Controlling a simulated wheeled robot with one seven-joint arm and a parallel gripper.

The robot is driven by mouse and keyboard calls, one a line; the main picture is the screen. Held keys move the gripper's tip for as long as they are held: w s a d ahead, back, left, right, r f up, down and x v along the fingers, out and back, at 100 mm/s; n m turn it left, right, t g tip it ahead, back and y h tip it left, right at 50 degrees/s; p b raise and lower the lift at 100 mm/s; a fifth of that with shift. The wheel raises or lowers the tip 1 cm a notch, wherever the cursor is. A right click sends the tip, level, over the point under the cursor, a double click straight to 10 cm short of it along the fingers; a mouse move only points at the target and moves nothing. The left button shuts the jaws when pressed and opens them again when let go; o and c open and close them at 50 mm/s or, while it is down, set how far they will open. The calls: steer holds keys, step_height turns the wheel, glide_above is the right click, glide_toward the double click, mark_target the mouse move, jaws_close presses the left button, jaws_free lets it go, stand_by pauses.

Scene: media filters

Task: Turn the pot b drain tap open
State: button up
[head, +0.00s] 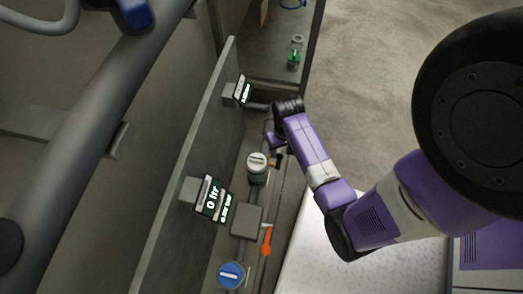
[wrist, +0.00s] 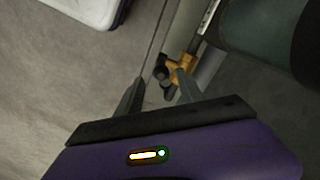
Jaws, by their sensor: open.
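A small brass tap (wrist: 178,68) with a black handle (wrist: 163,76) shows in the wrist view, fixed at the lower end of a grey vessel or pipe. I cannot read a label that names it as pot b's. My gripper (wrist: 158,80) is open, with one finger on each side of the black handle in the picture. Whether either finger touches it, I cannot tell. In the head view my gripper (head: 275,142) is beside the panel, above a grey-capped fitting (head: 257,167); a small dark part there may be the tap's handle.
A grey panel (head: 190,150) runs along the left with two small displays, the nearer display (head: 214,198) reading 0 ltr. An orange lever (head: 266,240) and a blue-capped fitting (head: 231,273) sit lower down. A green fitting (head: 293,60) is at the back. Floor to the right is open.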

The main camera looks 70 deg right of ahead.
mark_target(280, 159)
steer(key=shift+w+f, duration=0.1)
steer(key=shift+f, duration=0.15)
step_height(280, 159, down, 7)
steer(key=b, duration=0.3)
steer(key=shift+f+b, duration=0.1)
steer(key=shift+b, duration=0.25)
steer(key=shift+c, duration=0.5)
jaws_close()
stand_by(0.5)
